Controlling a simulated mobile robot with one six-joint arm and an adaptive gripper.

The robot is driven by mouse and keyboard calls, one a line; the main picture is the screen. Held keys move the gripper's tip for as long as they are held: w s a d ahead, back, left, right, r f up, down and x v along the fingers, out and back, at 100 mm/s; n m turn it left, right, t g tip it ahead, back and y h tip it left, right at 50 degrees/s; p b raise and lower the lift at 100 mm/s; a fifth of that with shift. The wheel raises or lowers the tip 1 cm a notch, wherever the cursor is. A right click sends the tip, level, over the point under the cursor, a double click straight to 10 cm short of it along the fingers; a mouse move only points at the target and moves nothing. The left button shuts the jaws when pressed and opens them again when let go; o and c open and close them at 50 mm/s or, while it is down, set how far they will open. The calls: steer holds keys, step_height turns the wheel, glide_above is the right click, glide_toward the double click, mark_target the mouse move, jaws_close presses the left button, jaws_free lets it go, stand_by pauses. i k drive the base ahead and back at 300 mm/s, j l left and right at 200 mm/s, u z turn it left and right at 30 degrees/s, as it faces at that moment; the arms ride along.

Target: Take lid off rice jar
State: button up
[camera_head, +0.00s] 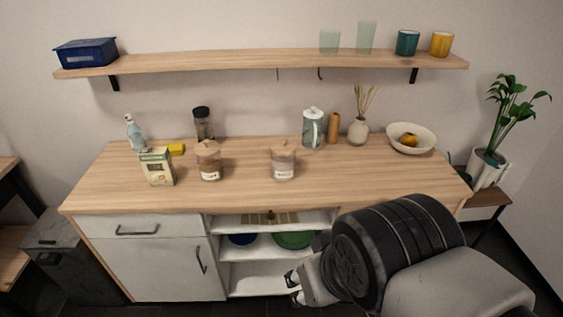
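Two glass jars with wooden lids stand upright on the wooden counter (350,190). The middle jar (283,167) has pale contents that look like rice, and its lid (283,147) is on. The left jar (210,168) has brownish contents, and its lid (207,148) is also on. Both labels are too small to read. My gripper (292,288) is low in front of the cabinet shelves, below the counter and well apart from both jars. Its fingertips look spaced apart, with nothing visible between them.
A carton (157,168), spray bottle (135,133), yellow sponge (176,149) and dark-lidded jar (203,123) stand at the left. A pitcher (313,128), vase (357,131) and bowl (411,138) stand at the back right. The counter's front right is clear. A shelf (250,62) hangs above.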

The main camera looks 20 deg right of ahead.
mark_target(283, 146)
steer(key=i+l, duration=0.35)
steer(key=i, duration=0.2)
steer(key=i+l, duration=0.3)
steer(key=i, duration=0.25)
steer(key=i+u, duration=0.1)
steer(key=u, duration=0.3)
steer(key=i+l+u, duration=0.1)
steer(key=u, duration=0.25)
steer(key=l+u, duration=0.15)
steer(key=u, duration=0.25)
steer(key=i, duration=0.05)
